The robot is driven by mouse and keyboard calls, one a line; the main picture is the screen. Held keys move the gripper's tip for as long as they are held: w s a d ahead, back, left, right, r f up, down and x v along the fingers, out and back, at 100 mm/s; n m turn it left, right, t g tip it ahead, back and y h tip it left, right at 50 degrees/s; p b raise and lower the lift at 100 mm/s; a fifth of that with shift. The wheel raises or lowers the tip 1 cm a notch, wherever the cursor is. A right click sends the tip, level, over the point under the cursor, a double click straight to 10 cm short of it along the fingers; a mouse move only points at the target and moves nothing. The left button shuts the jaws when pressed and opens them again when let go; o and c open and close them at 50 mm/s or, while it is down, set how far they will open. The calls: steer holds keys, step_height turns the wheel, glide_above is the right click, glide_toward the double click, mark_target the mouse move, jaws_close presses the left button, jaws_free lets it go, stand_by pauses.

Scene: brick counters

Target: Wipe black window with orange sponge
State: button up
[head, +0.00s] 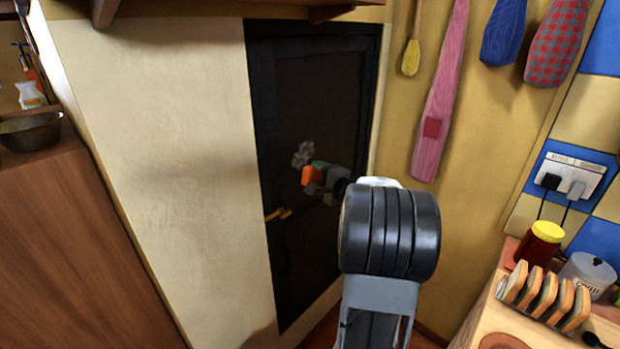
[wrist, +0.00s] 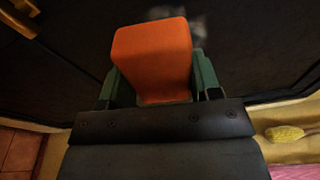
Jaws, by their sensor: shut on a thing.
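The black window (head: 315,95) is a tall dark framed panel set in the wall in the head view. It also fills the back of the wrist view (wrist: 60,75). A pale grey smudge (head: 302,154) shows on it, and the wrist view shows the smudge (wrist: 178,13) just past the sponge. My gripper (head: 322,172) is shut on the orange sponge (wrist: 152,55), with a green finger on each side. In the head view the sponge (head: 311,174) is just below and right of the smudge. Whether the sponge touches the panel I cannot tell.
A yellow handle (head: 278,214) sticks out low on the panel. A cream wall (head: 160,150) lies to the left. At the right, a wooden counter (head: 470,338) holds a yellow-lidded jar (head: 540,243) and a toast rack (head: 545,297). Utensils and cloths, one a pink cloth (head: 440,95), hang on the right wall.

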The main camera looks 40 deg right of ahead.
mark_target(315, 154)
steer(key=w, duration=0.1)
steer(key=w+a, duration=0.1)
steer(key=shift+w+p, duration=0.4)
steer(key=shift+w+a+p, duration=0.2)
steer(key=shift+w, duration=0.5)
steer(key=shift+w+a+p, duration=0.15)
steer(key=shift+w+p, duration=0.05)
steer(key=shift+w, duration=0.45)
steer(key=shift+w+a+b, duration=0.2)
steer(key=shift+w+b, duration=0.4)
steer(key=shift+w, duration=0.4)
steer(key=shift+d, duration=0.1)
steer(key=shift+w+d+b, duration=0.2)
steer(key=shift+d+b, duration=0.3)
steer(key=shift+d, duration=1.15)
steer(key=shift+w+d+b, duration=0.15)
steer(key=shift+w+d, duration=0.1)
steer(key=shift+d, duration=0.9)
steer(key=shift+w+d+b, duration=0.15)
steer(key=shift+w+d, duration=0.15)
steer(key=shift+d, duration=0.9)
steer(key=shift+w+d+b, duration=0.15)
steer(key=shift+w+d, duration=0.1)
steer(key=shift+d, duration=0.9)
steer(key=shift+f, duration=0.1)
steer(key=shift+a+b, duration=0.1)
steer(key=shift+b, duration=0.65)
